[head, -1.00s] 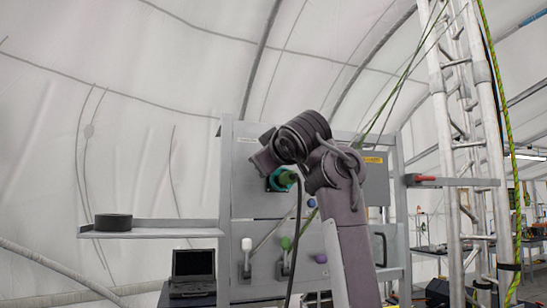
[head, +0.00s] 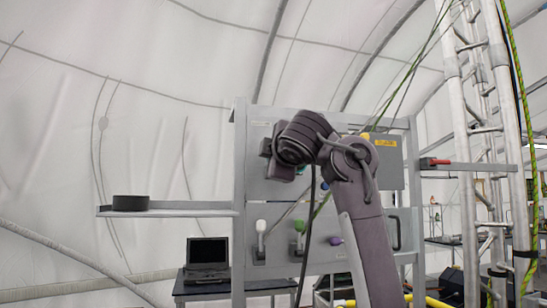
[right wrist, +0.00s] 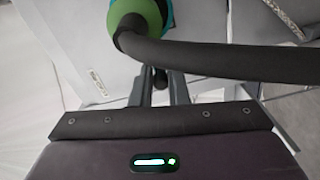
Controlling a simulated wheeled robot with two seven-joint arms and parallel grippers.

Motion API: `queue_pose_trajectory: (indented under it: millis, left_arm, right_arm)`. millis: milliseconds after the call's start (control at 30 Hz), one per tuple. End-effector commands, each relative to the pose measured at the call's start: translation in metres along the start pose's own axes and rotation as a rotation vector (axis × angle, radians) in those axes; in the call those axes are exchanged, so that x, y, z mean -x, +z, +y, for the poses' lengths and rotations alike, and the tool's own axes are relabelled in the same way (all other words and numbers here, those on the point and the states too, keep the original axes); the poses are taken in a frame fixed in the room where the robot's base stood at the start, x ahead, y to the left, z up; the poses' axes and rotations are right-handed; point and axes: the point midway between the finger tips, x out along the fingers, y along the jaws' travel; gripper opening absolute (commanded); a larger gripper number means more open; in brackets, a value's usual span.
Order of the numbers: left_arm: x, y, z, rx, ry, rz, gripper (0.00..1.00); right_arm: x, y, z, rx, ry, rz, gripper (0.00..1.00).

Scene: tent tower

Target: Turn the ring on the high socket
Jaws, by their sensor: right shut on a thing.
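The high socket is on the upper part of the grey panel (head: 262,183). My left gripper is in neither view.
Levers with white (head: 261,226), green (head: 299,226) and purple (head: 335,240) knobs are on the lower panel. A black roll (head: 130,203) lies on the left shelf, above a laptop (head: 207,252). A red-handled thing (head: 437,162) is on the right shelf, near a metal truss (head: 470,150).

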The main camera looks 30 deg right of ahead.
Motion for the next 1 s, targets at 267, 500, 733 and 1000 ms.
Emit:
queue_pose_trajectory:
  millis: [267, 500, 733, 1000]
  left_arm:
    - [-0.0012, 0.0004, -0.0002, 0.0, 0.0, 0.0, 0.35]
    - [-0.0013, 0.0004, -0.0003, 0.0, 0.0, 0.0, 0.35]
    - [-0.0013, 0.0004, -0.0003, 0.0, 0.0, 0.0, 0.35]
    - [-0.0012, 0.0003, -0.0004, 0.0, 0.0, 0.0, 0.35]
  right_arm:
    - [-0.0013, 0.0006, -0.0043, 0.039, -0.004, -0.004, 0.0]
    - [-0.0017, 0.0006, -0.0051, 0.042, -0.005, -0.004, 0.0]
    - [-0.0016, 0.0006, -0.0049, 0.041, -0.005, -0.004, 0.31]
    - [-0.0004, 0.0004, -0.0031, 0.039, -0.001, -0.002, 0.35]
